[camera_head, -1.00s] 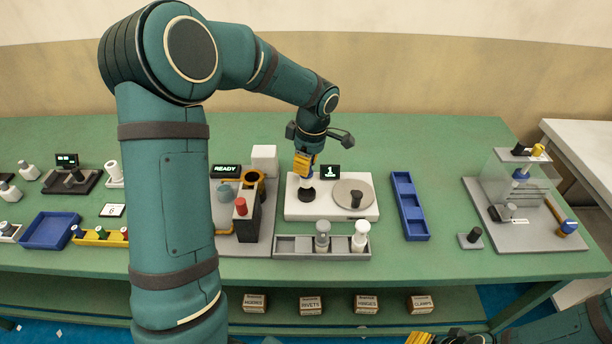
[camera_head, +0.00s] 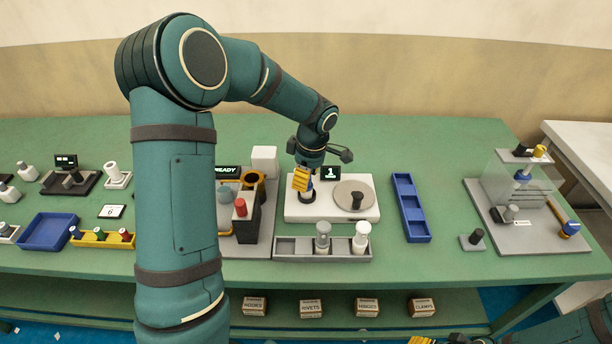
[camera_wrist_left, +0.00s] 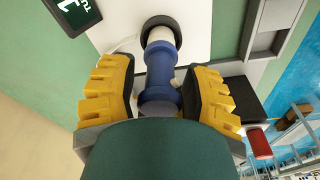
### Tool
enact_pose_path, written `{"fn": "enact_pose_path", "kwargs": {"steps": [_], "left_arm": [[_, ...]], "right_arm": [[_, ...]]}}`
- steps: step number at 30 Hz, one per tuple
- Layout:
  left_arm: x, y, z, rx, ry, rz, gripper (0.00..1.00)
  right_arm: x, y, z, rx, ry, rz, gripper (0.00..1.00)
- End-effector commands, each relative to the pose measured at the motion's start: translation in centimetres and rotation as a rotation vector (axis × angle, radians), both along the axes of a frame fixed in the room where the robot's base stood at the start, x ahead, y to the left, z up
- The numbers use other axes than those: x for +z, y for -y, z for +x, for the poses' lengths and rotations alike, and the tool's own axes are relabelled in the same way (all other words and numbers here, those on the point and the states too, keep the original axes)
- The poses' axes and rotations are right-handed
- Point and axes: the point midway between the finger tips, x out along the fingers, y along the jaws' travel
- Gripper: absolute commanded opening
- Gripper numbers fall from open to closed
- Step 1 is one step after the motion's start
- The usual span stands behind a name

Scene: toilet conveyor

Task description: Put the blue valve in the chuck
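The blue valve (camera_wrist_left: 160,70) stands with its white lower end in the black ring of the chuck (camera_wrist_left: 160,24) in the left wrist view. In the head view a bit of the blue valve (camera_head: 310,186) shows above the chuck (camera_head: 307,197), on the left of a white block. My left gripper (camera_wrist_left: 158,88) has its yellow fingers on both sides of the valve, with narrow gaps visible, so it looks open. In the head view the left gripper (camera_head: 303,181) is low over the chuck. My right gripper (camera_head: 423,340) is cut off at the bottom edge.
A grey round plate with a black knob (camera_head: 356,201) is to the right of the chuck. A grey tray (camera_head: 290,246) with two pale-topped pieces lies in front. A display (camera_head: 331,173) reads 1.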

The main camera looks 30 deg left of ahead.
Motion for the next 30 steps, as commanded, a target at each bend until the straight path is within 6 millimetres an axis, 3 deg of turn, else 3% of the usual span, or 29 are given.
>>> {"fn": "enact_pose_path", "kwargs": {"steps": [7,21,30], "left_arm": [[1.5,0.2,0.1,-0.001,0.005,0.001,0.48],[10.4,1.4,0.3,0.0,0.003,0.0,0.48],[12.2,1.6,0.3,0.0,0.0,0.0,0.48]], "right_arm": [[0.6,0.0,0.2,-0.003,0.004,0.0,0.47],[1.8,0.1,0.6,-0.01,0.013,-0.003,0.47],[2.0,0.1,0.7,-0.012,0.014,-0.003,0.47]]}}
